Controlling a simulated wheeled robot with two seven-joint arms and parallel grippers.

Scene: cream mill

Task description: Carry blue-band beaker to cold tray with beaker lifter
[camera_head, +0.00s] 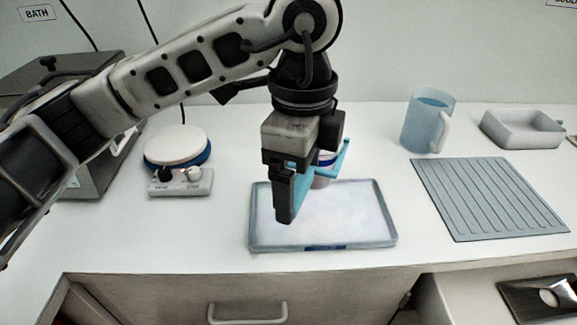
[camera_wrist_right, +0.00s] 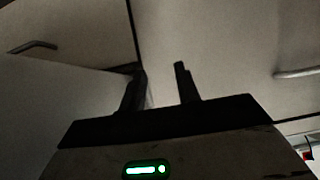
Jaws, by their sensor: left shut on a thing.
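My left gripper (camera_head: 287,205) is shut on the light blue beaker lifter (camera_head: 343,158), with its fingers pointing down over the cold tray. The blue-band beaker (camera_head: 325,172) shows behind the gripper and beside the lifter, mostly hidden; a dark blue band is visible near its top. The cold tray (camera_head: 375,239) is a shallow pale tray near the counter's front edge. I cannot tell whether the beaker touches the tray. My right gripper (camera_wrist_right: 160,82) shows in the right wrist view, with its two fingers apart and nothing between them.
A hotplate-like device with a white round top (camera_head: 176,146) and a control box (camera_head: 181,182) stand left of the tray. A blue jug (camera_head: 427,122), a grey ribbed mat (camera_head: 490,198) and a grey open bin (camera_head: 522,130) are at right. A drawer (camera_head: 240,290) lies below the counter edge.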

